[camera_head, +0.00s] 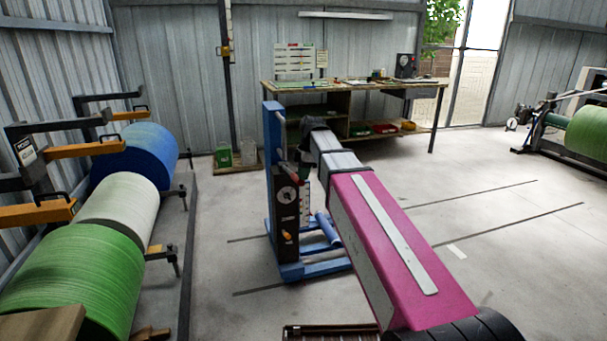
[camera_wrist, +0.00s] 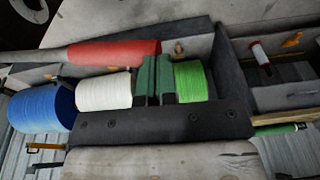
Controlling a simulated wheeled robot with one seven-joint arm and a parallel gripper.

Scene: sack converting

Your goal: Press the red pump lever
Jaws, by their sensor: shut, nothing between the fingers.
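A red rounded bar (camera_wrist: 115,53), which looks like the lever's handle, lies across the upper left of the wrist view. My gripper (camera_wrist: 155,60) shows there with its two dark green fingers shut together and empty. The bar's right end is close to the fingertips; I cannot tell whether they touch. In the head view, my gripper (camera_head: 303,172) hangs at the end of my arm beside a blue stand (camera_head: 270,122). The stand carries a black box with a dial (camera_head: 287,198). The red lever cannot be made out in the head view, where my arm covers part of the stand.
Blue (camera_head: 137,152), white (camera_head: 118,202) and green (camera_head: 75,278) rolls line the left side on a rack with orange arms. A workbench (camera_head: 355,86) stands behind the stand. Another machine with a green roll (camera_head: 588,132) is at far right. Floor right of my arm is clear.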

